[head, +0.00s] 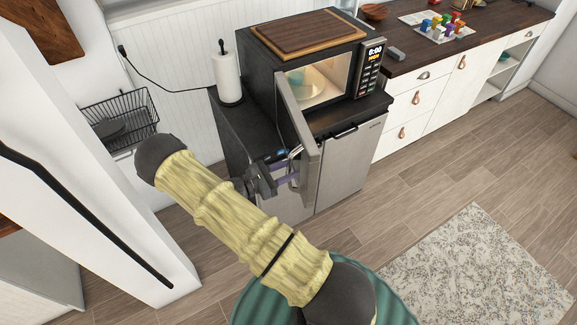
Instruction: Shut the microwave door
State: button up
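The black microwave (262,75) stands on a dark counter, its lit inside showing through the open front. Its door (298,125) is swung wide open from the left side and points toward me. The control panel (371,68) with a lit clock is on the right of the front. My gripper (290,167) is at the left, outer side of the door, close to its free end. Its two fingers look spread with a gap between them, and I see nothing held. I cannot tell whether the fingertips touch the door.
A wooden board (308,34) lies on the microwave. A paper towel roll (228,76) stands left of it. A grey cabinet (346,165) is below, and a wire basket (120,115) hangs at the left. A white partition (80,170) is near on the left.

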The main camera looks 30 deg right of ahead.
jog(key=shift+d, duration=0.3)
grip_shut()
